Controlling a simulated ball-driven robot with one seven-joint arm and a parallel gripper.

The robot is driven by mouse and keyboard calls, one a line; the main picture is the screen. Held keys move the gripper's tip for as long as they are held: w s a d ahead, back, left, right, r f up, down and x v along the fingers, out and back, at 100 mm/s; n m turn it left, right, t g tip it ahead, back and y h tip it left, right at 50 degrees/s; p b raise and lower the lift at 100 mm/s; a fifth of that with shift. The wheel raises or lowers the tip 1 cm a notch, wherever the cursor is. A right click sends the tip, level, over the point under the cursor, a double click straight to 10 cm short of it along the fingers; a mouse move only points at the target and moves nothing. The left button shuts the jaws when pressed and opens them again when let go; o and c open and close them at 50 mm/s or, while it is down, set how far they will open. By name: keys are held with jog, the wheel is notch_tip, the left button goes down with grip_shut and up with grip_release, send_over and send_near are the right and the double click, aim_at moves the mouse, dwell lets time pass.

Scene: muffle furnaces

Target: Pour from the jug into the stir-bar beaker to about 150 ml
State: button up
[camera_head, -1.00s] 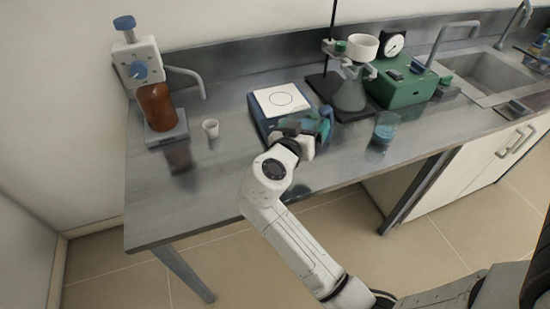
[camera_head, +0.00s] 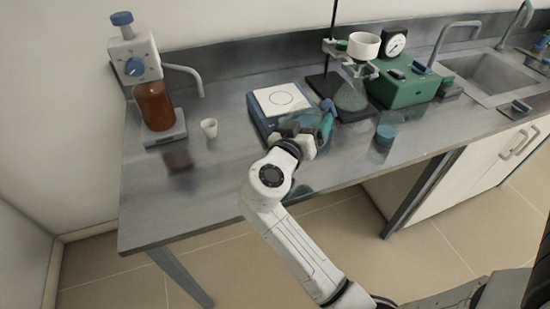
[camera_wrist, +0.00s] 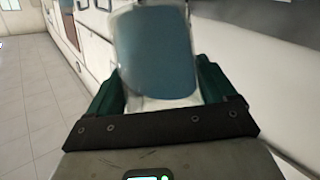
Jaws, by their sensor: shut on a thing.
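My gripper (camera_head: 312,128) is shut on a clear vessel with blue liquid, which I take to be the jug (camera_head: 327,114). In the wrist view the jug (camera_wrist: 155,50) sits between my green fingers (camera_wrist: 165,92). In the head view it is in front of the hotplate stirrer's right side, partly hidden by my gripper; its exact tilt is unclear. A clear beaker (camera_head: 384,144) with blue in it stands on the bench to the right, apart from my gripper. I cannot tell whether it holds a stir bar, and no level marks are readable.
The stirrer (camera_head: 281,98) has a bare white top. A filter flask on a stand (camera_head: 350,95) and a green pump box (camera_head: 408,86) stand behind right. A brown dispenser bottle (camera_head: 155,106) and a small white cup (camera_head: 209,128) are at left. The front left bench is clear.

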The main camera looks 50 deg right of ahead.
jog(key=shift+f+b, duration=0.1)
jog(key=shift+b, duration=0.4)
jog(key=shift+n+h+b, duration=0.5)
jog(key=shift+h+b, duration=0.1)
jog(key=shift+b, duration=0.3)
jog(key=shift+a+n+t+h+b, duration=0.1)
jog(key=shift+n+t+h+b, duration=0.55)
jog(key=shift+b, duration=1.7)
dwell(1.0)
jog(key=shift+w+r+n+h+b, duration=0.1)
jog(key=shift+r+n+h+b, duration=0.1)
jog(key=shift+n+h+b, duration=0.6)
dwell(2.5)
